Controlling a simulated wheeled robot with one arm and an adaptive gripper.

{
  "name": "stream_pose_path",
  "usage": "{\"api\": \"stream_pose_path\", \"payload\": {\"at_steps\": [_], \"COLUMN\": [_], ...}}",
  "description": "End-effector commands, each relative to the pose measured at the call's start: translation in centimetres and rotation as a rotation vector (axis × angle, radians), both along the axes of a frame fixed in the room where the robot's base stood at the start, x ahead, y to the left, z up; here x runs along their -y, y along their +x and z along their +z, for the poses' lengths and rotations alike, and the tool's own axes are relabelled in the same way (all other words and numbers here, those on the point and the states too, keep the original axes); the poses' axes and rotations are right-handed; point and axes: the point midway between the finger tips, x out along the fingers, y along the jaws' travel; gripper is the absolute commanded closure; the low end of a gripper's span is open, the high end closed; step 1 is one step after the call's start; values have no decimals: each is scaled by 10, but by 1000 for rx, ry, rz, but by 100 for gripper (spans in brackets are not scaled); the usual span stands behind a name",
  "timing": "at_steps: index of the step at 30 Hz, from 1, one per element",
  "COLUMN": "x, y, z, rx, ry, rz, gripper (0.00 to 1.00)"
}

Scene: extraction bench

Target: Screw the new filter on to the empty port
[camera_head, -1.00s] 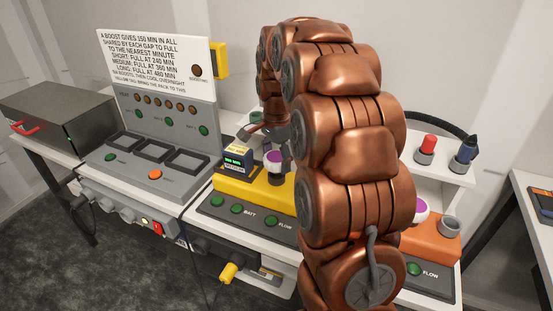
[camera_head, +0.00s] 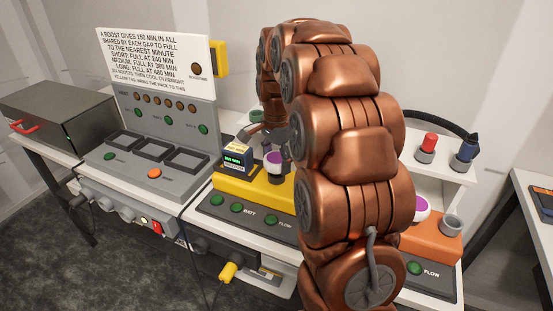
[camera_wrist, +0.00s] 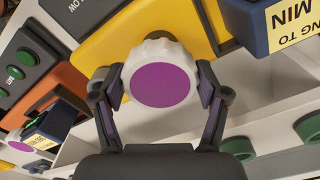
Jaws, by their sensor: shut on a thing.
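The new filter, white and ribbed with a purple top, is in my gripper (camera_wrist: 162,92). It shows as the filter (camera_wrist: 160,82) in the wrist view and, partly behind my arm, as the filter (camera_head: 273,159) in the head view. My fingers are shut on its two sides. The filter is over the yellow unit (camera_head: 228,184). In the head view a dark port (camera_head: 277,179) is just below the filter. I cannot tell whether they touch.
A navy pack with a green display (camera_head: 236,156) stands on the yellow unit, close left of the filter. An orange unit (camera_head: 436,240) at right carries a purple-topped filter (camera_head: 421,208) and a grey cup (camera_head: 451,224). Red and blue items (camera_head: 467,150) stand on the back shelf.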

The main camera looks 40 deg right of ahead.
Motion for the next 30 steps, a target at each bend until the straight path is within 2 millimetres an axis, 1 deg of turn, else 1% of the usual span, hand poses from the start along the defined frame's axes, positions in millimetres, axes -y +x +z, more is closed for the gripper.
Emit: {"api": "stream_pose_path", "payload": {"at_steps": [27,30], "x": [0,1], "y": [0,0], "z": [-18,-18], "rx": [1,1], "ry": [-1,-2], "rz": [-1,-33], "gripper": [75,75]}}
